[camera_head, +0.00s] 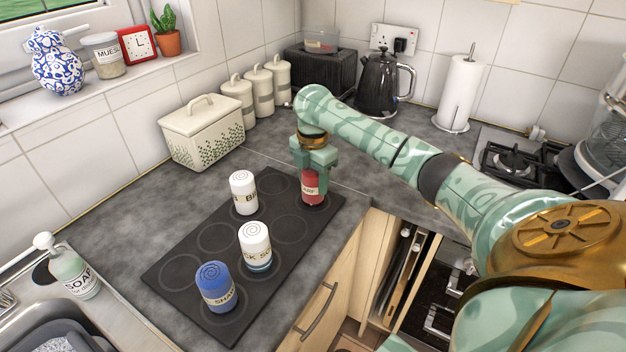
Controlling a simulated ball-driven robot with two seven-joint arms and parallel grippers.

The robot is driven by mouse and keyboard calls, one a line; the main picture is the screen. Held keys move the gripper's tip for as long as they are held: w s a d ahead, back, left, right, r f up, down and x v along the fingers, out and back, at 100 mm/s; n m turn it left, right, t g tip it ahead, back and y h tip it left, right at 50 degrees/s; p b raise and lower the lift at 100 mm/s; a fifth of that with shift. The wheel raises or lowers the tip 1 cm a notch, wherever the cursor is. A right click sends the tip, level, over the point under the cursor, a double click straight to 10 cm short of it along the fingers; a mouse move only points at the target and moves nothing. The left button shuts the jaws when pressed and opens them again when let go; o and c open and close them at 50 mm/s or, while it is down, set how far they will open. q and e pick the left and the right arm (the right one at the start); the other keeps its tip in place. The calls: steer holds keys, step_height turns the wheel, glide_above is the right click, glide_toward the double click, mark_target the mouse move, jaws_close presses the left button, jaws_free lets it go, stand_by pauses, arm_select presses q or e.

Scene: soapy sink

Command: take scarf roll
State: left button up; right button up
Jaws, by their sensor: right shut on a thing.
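A red roll (311,189) with a pale label stands at the far right of a dark mat (205,235) marked with rings. My right gripper (313,176) points down over it and is shut on its upper part. The roll's base looks close to the mat; I cannot tell whether it touches. The label is too small to read fully. A white roll (243,192), a white roll with a blue band (255,246) and a blue roll (214,287) stand upright on other rings. My left gripper is not in view.
A cream bread bin (205,135) and several canisters (259,87) stand behind the mat. A black kettle (378,85) and a paper towel holder (458,95) are at the back. A soap bottle (74,272) stands by the sink (50,325). The counter left of the mat is clear.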

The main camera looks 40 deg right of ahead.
steer(key=shift+r+p, duration=0.4)
steer(key=shift+r, duration=0.2)
step_height(320, 180, up, 3)
steer(key=shift+r+p, duration=0.1)
steer(key=shift+p, duration=0.95)
steer(key=s+a+r+p, duration=0.7)
steer(key=s+a+r, duration=0.1)
steer(key=s+a, duration=0.1)
steer(key=shift+s+a+r, duration=0.15)
steer(key=shift+a+r, duration=0.15)
steer(key=shift+a, duration=0.4)
